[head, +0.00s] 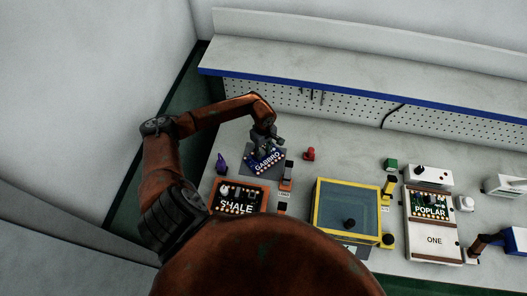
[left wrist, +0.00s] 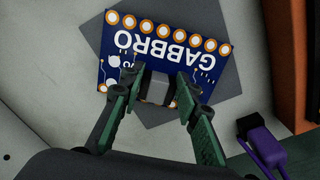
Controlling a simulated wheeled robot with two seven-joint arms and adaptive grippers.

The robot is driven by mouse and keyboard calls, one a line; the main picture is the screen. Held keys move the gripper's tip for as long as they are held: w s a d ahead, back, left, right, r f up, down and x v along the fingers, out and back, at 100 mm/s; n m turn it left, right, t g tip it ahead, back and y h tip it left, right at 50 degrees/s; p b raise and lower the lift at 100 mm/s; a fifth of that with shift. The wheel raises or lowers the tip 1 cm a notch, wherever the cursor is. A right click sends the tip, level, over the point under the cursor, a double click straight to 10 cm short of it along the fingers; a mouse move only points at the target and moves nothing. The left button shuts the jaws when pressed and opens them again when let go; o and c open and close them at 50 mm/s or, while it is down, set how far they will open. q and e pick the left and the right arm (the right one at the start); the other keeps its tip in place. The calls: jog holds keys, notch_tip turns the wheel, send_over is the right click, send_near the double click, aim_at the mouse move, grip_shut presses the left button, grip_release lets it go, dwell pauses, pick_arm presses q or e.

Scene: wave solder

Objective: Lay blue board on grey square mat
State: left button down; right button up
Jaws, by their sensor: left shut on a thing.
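The blue board (head: 263,160), marked GABBRO, has a row of round gold-ringed pads along one edge. It also shows in the left wrist view (left wrist: 207,62). My left gripper (head: 265,144) is above the board. In the left wrist view its fingers (left wrist: 158,88) are shut on the grey block on the board. The grey square mat (head: 249,174) lies under the board, and its edges show around it in the left wrist view (left wrist: 217,82). The board is turned relative to the mat. I cannot tell whether they touch. My right gripper is not in view.
An orange-framed SHALE board (head: 238,208) is close in front of the mat. A purple item (head: 221,164) stands left, a red one (head: 309,154) right. A yellow-framed tray (head: 347,183) and a white POPLAR unit (head: 434,240) stand further right. Bare bench lies behind the mat.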

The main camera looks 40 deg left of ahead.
aim_at(267, 159)
pick_arm(q)
jog(key=shift+f+b, duration=0.4)
jog(key=shift+f, duration=0.05)
dwell(0.6)
jog(key=c, duration=1.4)
grip_release()
notch_tip(267, 159, up, 8)
jog(key=p, duration=0.7)
jog(key=shift+f, duration=0.25)
jog(key=shift+w+d+r+m+b, duration=0.65)
jog(key=shift+d+r+m+b, duration=0.3)
jog(key=shift+d+r+m, duration=2)
jog(key=shift+w+d+r+m+b, duration=0.8)
jog(key=shift+d+r+m, duration=1.3)
jog(key=shift+r, duration=1.65)
jog(key=shift+w+d+r+m+b, duration=0.5)
jog(key=shift+d+r+m+b, duration=0.55)
jog(key=shift+d+r+m, duration=1.65)
